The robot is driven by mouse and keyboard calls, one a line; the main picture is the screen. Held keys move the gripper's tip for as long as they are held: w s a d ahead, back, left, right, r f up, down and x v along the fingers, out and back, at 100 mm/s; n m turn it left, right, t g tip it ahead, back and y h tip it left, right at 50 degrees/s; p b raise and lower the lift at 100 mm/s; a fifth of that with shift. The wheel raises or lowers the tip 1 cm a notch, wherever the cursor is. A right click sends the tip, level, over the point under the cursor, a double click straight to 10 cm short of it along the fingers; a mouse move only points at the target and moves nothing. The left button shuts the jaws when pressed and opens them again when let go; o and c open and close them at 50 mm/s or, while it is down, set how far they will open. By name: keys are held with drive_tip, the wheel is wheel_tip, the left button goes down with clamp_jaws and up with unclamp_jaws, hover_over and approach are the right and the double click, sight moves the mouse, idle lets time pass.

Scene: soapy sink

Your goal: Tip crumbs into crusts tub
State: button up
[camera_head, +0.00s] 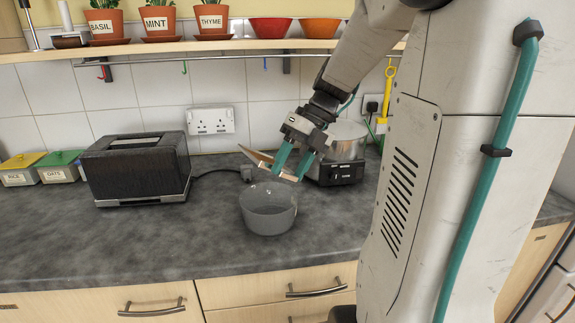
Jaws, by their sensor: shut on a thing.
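My gripper (288,171), with teal fingers, is shut on a thin flat tan board or tray (257,157). It holds this piece tilted above the back of a round grey tub (269,221). The tub stands upright and open on the worktop, near its front edge. I take it to be the crusts tub, but I see no label on it. A few pale specks show around the tub's mouth, too small to tell whether they are crumbs. The fingers hide part of the held piece.
A metal pot on a black base (338,172) stands behind my gripper. Labelled pots and bowls line the shelf (130,49) above. The dark worktop (150,240) is clear in front of the toaster.

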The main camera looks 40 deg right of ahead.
drive_tip(key=y, duration=0.2)
drive_tip(key=d+f+t+y, duration=0.1)
drive_tip(key=y, duration=0.2)
drive_tip(key=shift+s+d+f, duration=0.1)
drive_tip(key=shift+s+f, duration=0.05)
drive_tip(key=y, duration=0.2)
drive_tip(key=f+y, duration=0.1)
drive_tip(key=y, duration=0.1)
drive_tip(key=shift+d+t+y, duration=0.15)
drive_tip(key=shift+t+y, duration=0.15)
drive_tip(key=shift+t, duration=0.1)
idle(1.0)
